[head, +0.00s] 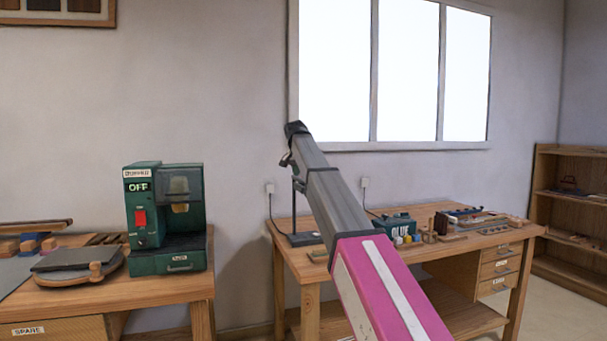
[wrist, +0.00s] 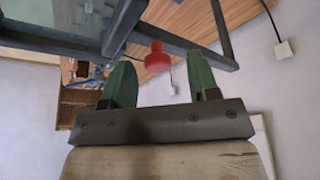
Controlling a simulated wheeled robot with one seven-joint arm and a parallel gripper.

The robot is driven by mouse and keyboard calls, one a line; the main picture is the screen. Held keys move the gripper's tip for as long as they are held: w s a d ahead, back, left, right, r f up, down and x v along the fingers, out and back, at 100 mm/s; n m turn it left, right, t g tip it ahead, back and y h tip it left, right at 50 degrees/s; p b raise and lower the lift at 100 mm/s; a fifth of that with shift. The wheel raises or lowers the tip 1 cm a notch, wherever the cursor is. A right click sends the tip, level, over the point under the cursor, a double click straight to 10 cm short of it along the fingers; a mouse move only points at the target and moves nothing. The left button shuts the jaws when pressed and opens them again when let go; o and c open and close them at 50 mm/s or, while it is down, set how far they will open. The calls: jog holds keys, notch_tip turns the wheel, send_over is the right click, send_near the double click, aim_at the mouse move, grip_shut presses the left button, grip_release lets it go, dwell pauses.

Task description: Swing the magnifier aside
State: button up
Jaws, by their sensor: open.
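In the wrist view my gripper (wrist: 160,75) is open, with its two green fingers apart. A red knob (wrist: 157,58) shows between the fingertips; I cannot tell whether either finger touches it. It sits by the dark frame with a glass pane (wrist: 75,22), which looks like the magnifier, at upper left. In the head view a thin dark stand (head: 294,205) rises from a dark base on the right bench, just left of my arm. My arm hides the glass and my gripper there.
The right bench (head: 279,248) carries a green glue box (head: 397,226) and several small wooden parts. A green machine marked OFF (head: 147,225) stands on the left bench (head: 180,289). A wall outlet (wrist: 283,50) with a cable shows in the wrist view. A shelf stands at far right.

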jog(key=v, duration=1)
jog(key=shift+r, duration=0.15)
